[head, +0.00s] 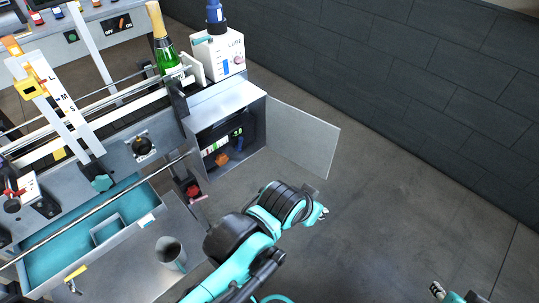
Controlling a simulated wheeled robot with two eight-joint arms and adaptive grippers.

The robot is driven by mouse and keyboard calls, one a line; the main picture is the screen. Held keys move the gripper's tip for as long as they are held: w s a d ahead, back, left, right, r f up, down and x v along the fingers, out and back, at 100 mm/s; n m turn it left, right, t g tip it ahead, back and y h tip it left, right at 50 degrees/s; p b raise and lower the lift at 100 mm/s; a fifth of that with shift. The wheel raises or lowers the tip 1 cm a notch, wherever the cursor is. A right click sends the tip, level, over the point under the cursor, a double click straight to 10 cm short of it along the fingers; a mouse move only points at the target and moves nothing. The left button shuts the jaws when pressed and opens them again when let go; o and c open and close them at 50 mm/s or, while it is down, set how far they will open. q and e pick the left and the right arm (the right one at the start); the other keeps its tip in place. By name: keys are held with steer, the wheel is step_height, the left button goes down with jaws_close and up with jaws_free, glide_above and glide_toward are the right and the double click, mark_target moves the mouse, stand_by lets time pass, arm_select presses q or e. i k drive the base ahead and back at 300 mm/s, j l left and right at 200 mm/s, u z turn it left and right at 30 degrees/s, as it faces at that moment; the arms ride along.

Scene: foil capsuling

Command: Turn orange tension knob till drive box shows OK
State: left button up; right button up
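The drive box (257,103) is a grey metal cabinet at the end of the machine, with its door (303,138) swung open to the right. Inside, low down, is the orange tension knob (222,158). A small dark display with a faint green reading (236,133) sits above it, too small to read. My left gripper (323,212) is right of and below the box opening, apart from the knob, seen small and mostly behind its wrist. My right gripper (437,289) is at the bottom right edge, far from the box. Neither gripper's finger opening can be made out.
A green bottle with gold foil (167,55) stands on the machine beside a white unit (218,55). A red knob (193,191) sits on a post below the box. A grey cup (171,252) stands on the bench. The floor right of the door is clear.

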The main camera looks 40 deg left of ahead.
mark_target(221, 159)
steer(key=i+l+z, duration=0.2)
steer(key=i, duration=0.25)
steer(key=i+l+z, duration=0.15)
steer(key=i, duration=0.35)
steer(key=i+u, duration=0.35)
steer(key=i+l+u, duration=0.2)
steer(key=i+u, duration=0.4)
steer(key=u, duration=0.2)
steer(key=i+u, duration=0.15)
steer(key=u, duration=0.3)
steer(key=i+u, duration=0.2)
steer(key=u, duration=0.2)
steer(key=i+l+u, duration=0.1)
steer(key=u, duration=0.35)
steer(key=i+l+u, duration=0.15)
steer(key=l+u, duration=0.25)
steer(key=i+l+u, duration=0.15)
steer(key=u, duration=0.35)
steer(key=i+l+u, duration=0.2)
steer(key=u, duration=0.25)
steer(key=i+l+u, duration=0.1)
steer(key=l+u, duration=0.2)
steer(key=u, duration=0.2)
steer(key=l+u, duration=0.3)
steer(key=u, duration=0.15)
steer(key=i+l+u, duration=0.2)
steer(key=l, duration=0.35)
steer(key=k+j, duration=0.05)
steer(key=k, duration=0.1)
